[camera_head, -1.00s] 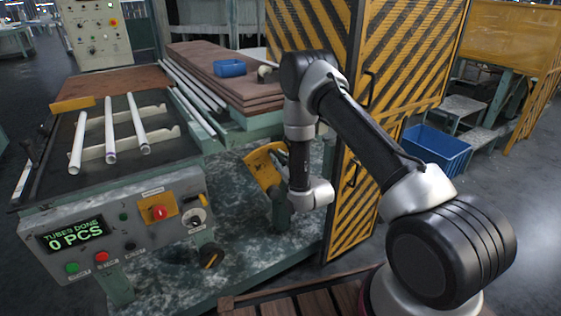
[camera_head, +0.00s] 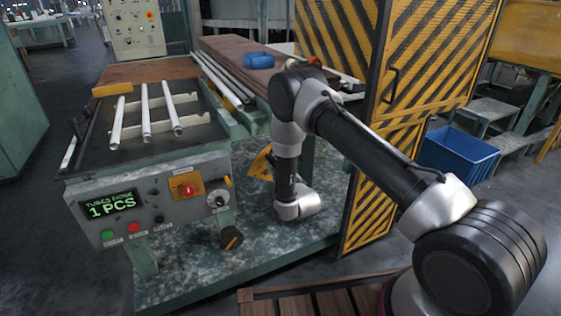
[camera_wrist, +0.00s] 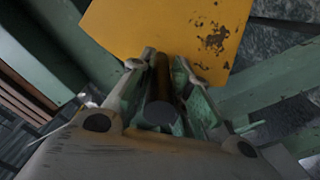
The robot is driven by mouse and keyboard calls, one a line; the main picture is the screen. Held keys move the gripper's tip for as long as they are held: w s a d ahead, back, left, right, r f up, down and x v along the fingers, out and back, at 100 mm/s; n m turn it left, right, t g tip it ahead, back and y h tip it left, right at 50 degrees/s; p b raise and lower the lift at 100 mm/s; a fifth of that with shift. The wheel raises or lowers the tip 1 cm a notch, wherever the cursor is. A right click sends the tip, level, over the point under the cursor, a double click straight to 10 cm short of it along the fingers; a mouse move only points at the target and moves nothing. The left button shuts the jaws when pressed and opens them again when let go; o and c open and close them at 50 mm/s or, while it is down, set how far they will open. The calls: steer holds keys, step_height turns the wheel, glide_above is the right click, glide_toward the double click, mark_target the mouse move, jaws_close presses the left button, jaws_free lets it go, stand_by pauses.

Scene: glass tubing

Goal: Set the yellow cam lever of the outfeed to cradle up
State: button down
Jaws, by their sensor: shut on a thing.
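The yellow cam lever's plate (camera_head: 260,162) shows as a small tilted yellow piece left of my forearm in the head view. In the wrist view it is a broad, scuffed yellow plate (camera_wrist: 190,30) just beyond the fingertips. My gripper (camera_wrist: 163,68) is shut on a dark round handle (camera_wrist: 160,88) that runs between its fingers toward the plate. My wrist and forearm hide the gripper and most of the lever in the head view, so the lever's exact angle is unclear.
The control panel (camera_head: 160,203) reads "1 PCS". Glass tubes (camera_head: 146,118) lie on the bed above it. A black knob with yellow (camera_head: 231,238) sits below the panel. A blue bin (camera_head: 458,155) is farther right.

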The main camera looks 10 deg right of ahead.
steer(key=shift+s+a+f, duration=0.2)
steer(key=shift+a+f, duration=0.2)
steer(key=shift+f, duration=0.15)
steer(key=c, duration=1.4)
jaws_free()
steer(key=shift+o, duration=0.5)
steer(key=shift+s+d+f, duration=0.15)
steer(key=shift+s+f, duration=0.05)
steer(key=shift+s, duration=0.1)
steer(key=v, duration=1.1)
steer(key=shift+r, duration=0.4)
steer(key=shift+s, duration=0.1)
